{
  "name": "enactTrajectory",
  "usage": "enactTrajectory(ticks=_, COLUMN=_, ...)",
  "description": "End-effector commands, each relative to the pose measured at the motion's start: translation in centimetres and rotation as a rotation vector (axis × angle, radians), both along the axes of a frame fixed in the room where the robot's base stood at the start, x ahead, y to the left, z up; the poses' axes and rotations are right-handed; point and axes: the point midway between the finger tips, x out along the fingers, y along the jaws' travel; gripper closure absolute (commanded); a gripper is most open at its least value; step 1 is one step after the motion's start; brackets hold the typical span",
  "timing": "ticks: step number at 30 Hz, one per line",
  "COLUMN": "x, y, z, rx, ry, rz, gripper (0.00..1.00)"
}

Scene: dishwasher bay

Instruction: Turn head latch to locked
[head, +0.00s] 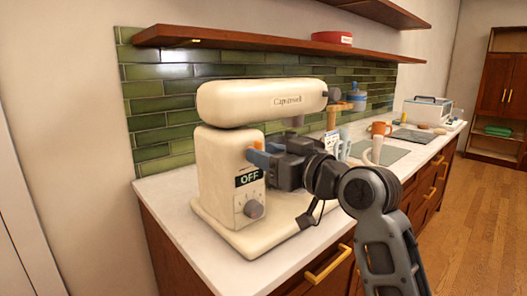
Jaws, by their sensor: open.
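A cream stand mixer (262,100) stands on the counter, its head level over its column. A small orange piece (258,143) shows at the upper part of the column's side, and it appears to be the head latch. Most of it is hidden, so its setting cannot be read. My gripper (257,158) is open, its blue-grey fingertip right at the column, just below and in front of the orange piece. I cannot tell whether they touch. Below are a dark display (248,178) reading OFF and a round grey knob (254,209).
The white counter (172,205) is clear left of the mixer. A wooden shelf (250,40) runs above. My arm covers the area right of the column.

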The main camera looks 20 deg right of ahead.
Motion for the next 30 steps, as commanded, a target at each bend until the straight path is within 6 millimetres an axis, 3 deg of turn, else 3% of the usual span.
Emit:
enactTrajectory(ticks=4, x=0.97, y=0.35, z=-0.01, rx=0.0, ry=0.0, rz=0.0, gripper=0.58)
enactTrajectory(ticks=13, x=1.13, y=0.39, z=-0.04, rx=0.0, ry=0.0, rz=-0.001, gripper=0.59)
enactTrajectory(ticks=26, x=1.11, y=0.38, z=-0.05, rx=0.0, ry=0.0, rz=-0.001, gripper=1.0)
enactTrajectory(ticks=30, x=1.11, y=0.38, z=-0.05, rx=0.0, ry=0.0, rz=-0.001, gripper=1.0)
